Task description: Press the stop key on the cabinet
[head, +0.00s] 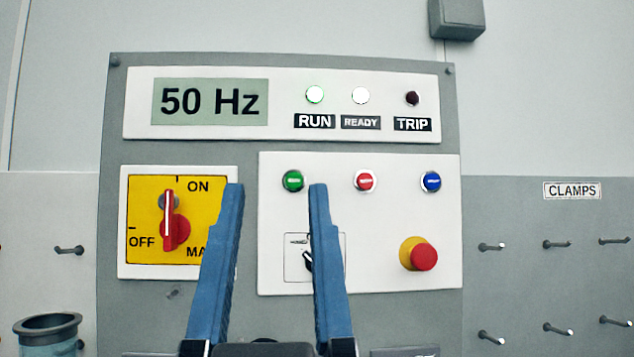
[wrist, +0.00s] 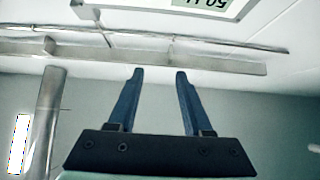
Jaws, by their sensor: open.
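The grey cabinet (head: 280,157) faces me in the head view. Its white key plate (head: 400,213) carries a green key (head: 293,181), a red key (head: 364,181) and a blue key (head: 431,182) in a row. The red key is the likely stop key; its marking is too small to read. My gripper (head: 276,186) is open and empty, with blue fingers pointing up in front of the cabinet. Its right finger shows between the green and red keys, left of the red one. The wrist view shows the open fingers (wrist: 159,72) touching nothing.
A red mushroom button (head: 424,257) sits below the blue key. A small selector (head: 308,260) is partly hidden by my right finger. A yellow switch (head: 168,220) has its handle upright. The display (head: 210,102) reads 50 Hz; RUN and READY lamps are lit, TRIP is dark.

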